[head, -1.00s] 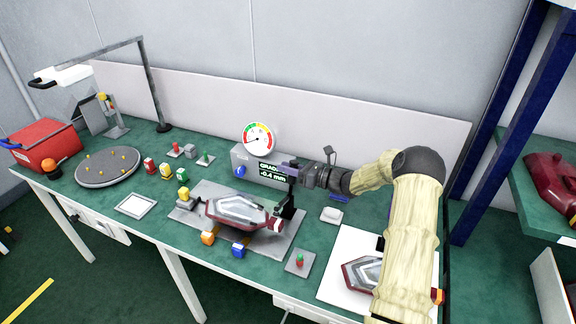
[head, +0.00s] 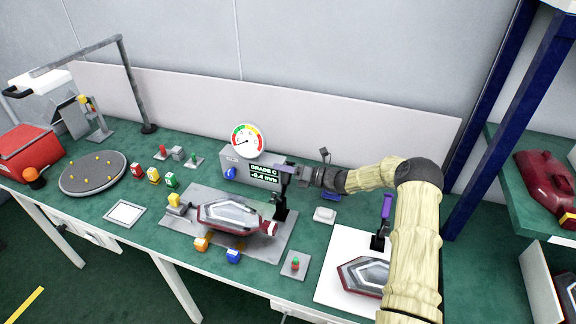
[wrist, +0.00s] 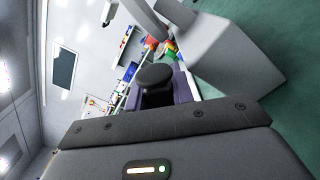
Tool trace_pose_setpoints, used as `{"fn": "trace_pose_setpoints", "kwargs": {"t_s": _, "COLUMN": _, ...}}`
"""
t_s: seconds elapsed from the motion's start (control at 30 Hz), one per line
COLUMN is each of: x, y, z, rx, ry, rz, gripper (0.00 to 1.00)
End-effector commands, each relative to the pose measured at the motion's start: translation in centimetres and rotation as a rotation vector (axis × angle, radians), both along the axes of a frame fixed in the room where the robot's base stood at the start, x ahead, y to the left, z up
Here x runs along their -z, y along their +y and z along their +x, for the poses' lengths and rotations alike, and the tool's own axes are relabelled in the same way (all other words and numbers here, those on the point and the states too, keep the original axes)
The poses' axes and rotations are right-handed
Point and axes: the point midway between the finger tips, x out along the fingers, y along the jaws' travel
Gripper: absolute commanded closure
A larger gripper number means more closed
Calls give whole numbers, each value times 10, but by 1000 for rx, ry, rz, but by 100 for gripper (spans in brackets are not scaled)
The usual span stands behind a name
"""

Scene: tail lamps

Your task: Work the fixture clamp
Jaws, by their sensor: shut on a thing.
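My gripper (head: 293,172) is at the top of the clamp, shut on the handle. The exact finger contact is hidden.
A gauge box (head: 242,165) behind the fixture reads "GRADE C -0.4 mm". A second black clamp with a purple handle (head: 387,207) stands by another lamp (head: 362,276) on a white board at right, partly behind my arm. Coloured blocks and a turntable (head: 93,172) are at left.

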Motion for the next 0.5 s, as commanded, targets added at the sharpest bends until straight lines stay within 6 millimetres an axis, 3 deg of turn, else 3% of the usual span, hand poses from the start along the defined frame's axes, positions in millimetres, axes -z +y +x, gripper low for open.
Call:
{"fn": "trace_pose_setpoints", "kwargs": {"t_s": 0.47, "x": 2, "y": 1, "z": 0, "rx": -2, "ry": 15, "rz": 4, "gripper": 100}}
{"fn": "trace_pose_setpoints", "kwargs": {"t_s": 0.5, "x": 2, "y": 1, "z": 0, "rx": -2, "ry": 15, "rz": 4, "gripper": 75}}
